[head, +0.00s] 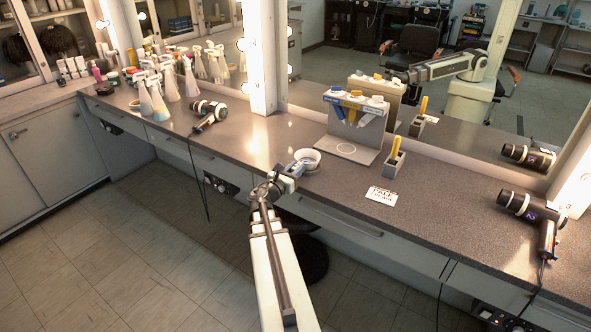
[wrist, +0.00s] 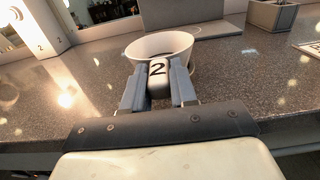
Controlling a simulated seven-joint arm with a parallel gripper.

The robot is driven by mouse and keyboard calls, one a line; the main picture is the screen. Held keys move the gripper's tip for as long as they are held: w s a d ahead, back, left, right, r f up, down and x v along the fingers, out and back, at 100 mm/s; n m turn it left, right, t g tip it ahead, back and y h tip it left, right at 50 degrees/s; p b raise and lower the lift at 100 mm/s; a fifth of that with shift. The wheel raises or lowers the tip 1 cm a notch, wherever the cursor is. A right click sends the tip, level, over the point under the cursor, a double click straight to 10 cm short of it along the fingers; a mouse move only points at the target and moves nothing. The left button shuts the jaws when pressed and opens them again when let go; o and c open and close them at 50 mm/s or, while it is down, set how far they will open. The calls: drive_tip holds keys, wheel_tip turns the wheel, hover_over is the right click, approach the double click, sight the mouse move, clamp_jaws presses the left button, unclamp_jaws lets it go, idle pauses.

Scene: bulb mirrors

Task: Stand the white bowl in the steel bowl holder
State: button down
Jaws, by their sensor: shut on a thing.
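The white bowl (head: 312,155) is at the front part of the counter, upright, and shows large in the wrist view (wrist: 142,48). I cannot tell whether the bowl touches the counter. A grey stand, which looks like the steel bowl holder (head: 337,156), is just behind and right of the bowl.
Labelled blue, white and yellow pieces (head: 355,104) top the stand. Right of it are a grey box with a yellow item (head: 395,160) and a printed card (head: 381,196). Hair dryers (head: 207,112) (head: 530,208) lie either side. A mirror (head: 420,90) rises behind. Counter left of the bowl is clear.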

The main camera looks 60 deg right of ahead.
drive_tip(key=c, duration=0.9)
unclamp_jaws()
drive_tip(key=shift+r, duration=0.1)
drive_tip(key=a, duration=1.2)
drive_tip(key=s+a+f+m+g+y, duration=0.15)
drive_tip(key=a+f+m+y, duration=0.3)
drive_tip(key=a+f, duration=0.75)
drive_tip(key=s+a+f+m+g+y, duration=0.15)
drive_tip(key=a+f+m+y, duration=0.5)
drive_tip(key=f, duration=1.05)
drive_tip(key=s+a+f+m+g+y, duration=0.1)
drive_tip(key=s+a+f+m+y, duration=0.1)
drive_tip(key=s+a+f, duration=0.3)
drive_tip(key=s+a+f+m+g+y, duration=0.1)
drive_tip(key=s+a+f, duration=0.4)
drive_tip(key=a, duration=0.9)
drive_tip(key=s+a+f+m+g+y, duration=0.1)
drive_tip(key=s+a+f+m+y, duration=0.3)
drive_tip(key=s+a, duration=0.4)
drive_tip(key=shift+a+f+g, duration=0.2)
drive_tip(key=shift+a, duration=0.3)
drive_tip(key=shift+a+f+g, duration=0.2)
drive_tip(key=shift+a, duration=0.25)
